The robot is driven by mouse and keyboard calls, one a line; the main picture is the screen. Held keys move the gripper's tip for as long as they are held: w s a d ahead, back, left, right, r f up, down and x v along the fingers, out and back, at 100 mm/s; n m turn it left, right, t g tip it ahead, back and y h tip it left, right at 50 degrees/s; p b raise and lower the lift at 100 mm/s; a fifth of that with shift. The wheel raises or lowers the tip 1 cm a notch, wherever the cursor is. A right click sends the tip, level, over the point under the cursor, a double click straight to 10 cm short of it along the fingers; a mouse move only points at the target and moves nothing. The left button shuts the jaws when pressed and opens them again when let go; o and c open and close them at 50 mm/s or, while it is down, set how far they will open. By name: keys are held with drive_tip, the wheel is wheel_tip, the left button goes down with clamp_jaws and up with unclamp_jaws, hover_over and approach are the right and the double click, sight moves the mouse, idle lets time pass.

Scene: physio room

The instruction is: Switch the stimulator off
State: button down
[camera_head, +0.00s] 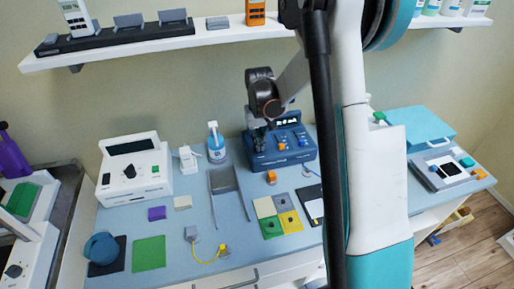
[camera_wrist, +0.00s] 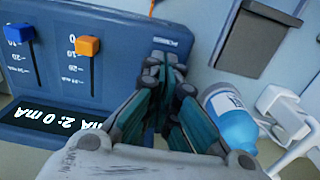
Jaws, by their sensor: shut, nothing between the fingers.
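The stimulator, a dark blue box (camera_head: 284,158), stands at the back of the table. In the wrist view its panel (camera_wrist: 125,30) appears upside down, with an orange slider cap (camera_wrist: 88,46), a blue slider cap (camera_wrist: 18,33) and a lit display (camera_wrist: 45,125) reading "2: 0 mA". A small label, seemingly "POWER", sits at the panel's edge, just beyond my fingertips. My gripper (camera_head: 259,136) is shut and empty at the stimulator's left side. In the wrist view my fingertips (camera_wrist: 164,65) cover the panel near that label. Any switch there is hidden, and I cannot tell whether they touch.
A white unit with a dial (camera_head: 134,175) is farther left. Coloured pads (camera_head: 272,226) lie in front. A shelf (camera_head: 160,46) hangs above.

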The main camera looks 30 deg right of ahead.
drive_tip(key=shift+f+b, duration=0.55)
drive_tip(key=shift+f, duration=0.2)
idle(0.3)
drive_tip(key=shift+r+p, duration=1.95)
drive_tip(key=shift+r, duration=1.55)
drive_tip(key=shift+r, duration=0.1)
